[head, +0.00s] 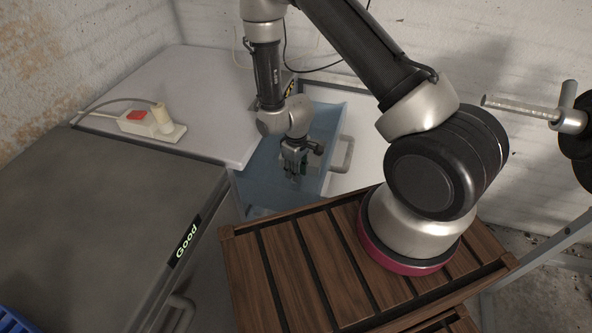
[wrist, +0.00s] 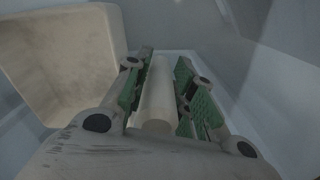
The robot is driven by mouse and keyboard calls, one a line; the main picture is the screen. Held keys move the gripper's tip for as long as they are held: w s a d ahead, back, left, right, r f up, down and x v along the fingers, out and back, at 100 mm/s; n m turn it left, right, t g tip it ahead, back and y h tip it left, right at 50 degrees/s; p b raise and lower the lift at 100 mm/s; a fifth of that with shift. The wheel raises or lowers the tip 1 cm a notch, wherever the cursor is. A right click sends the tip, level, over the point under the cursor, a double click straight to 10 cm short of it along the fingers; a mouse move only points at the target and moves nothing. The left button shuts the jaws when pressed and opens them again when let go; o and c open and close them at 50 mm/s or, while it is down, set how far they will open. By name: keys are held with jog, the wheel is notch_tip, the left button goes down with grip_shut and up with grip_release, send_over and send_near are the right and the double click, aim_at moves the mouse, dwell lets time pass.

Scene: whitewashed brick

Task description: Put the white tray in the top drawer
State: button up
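My gripper (head: 293,177) points down inside an open drawer (head: 262,178) with a bluish interior. In the wrist view its two green-padded fingers (wrist: 163,85) stand a little apart. A pale, rounded bar-like thing (wrist: 158,98) lies between them; I cannot tell if the pads press on it or what it belongs to. A pale beige, tray-like piece (wrist: 60,58) with a rounded corner fills the left of the wrist view. It may be the white tray. I cannot make out a tray in the head view, where my arm covers part of the drawer.
A drawer handle (head: 343,155) is on the right side of the drawer. A white power strip (head: 150,126) with a red switch lies on the light worktop (head: 205,80). A dark grey cabinet top (head: 90,200) marked "Good" is at left. A wooden slatted surface (head: 290,275) is in front.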

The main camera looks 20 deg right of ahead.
jog(key=o, duration=0.4)
notch_tip(320, 180, up, 13)
jog(key=shift+f, duration=0.2)
jog(key=s+d+r+m+t, duration=0.15)
jog(key=d+r, duration=0.25)
jog(key=r, duration=0.8)
jog(key=s+d+r+m+t, duration=0.15)
jog(key=d+r, duration=0.25)
jog(key=r, duration=0.8)
jog(key=s+d+r+m, duration=0.1)
jog(key=s+d+r, duration=0.1)
jog(key=s+r, duration=0.2)
jog(key=s+d+r+m, duration=0.1)
jog(key=s+d+r, duration=0.1)
jog(key=s+r, duration=0.2)
jog(key=s+d+r+m+t, duration=0.1)
jog(key=s+d+r+m, duration=0.1)
jog(key=s, duration=0.6)
jog(key=shift+d+r, duration=0.25)
jog(key=shift+r, duration=0.2)
jog(key=shift+d+r, duration=0.2)
jog(key=shift+r, duration=0.25)
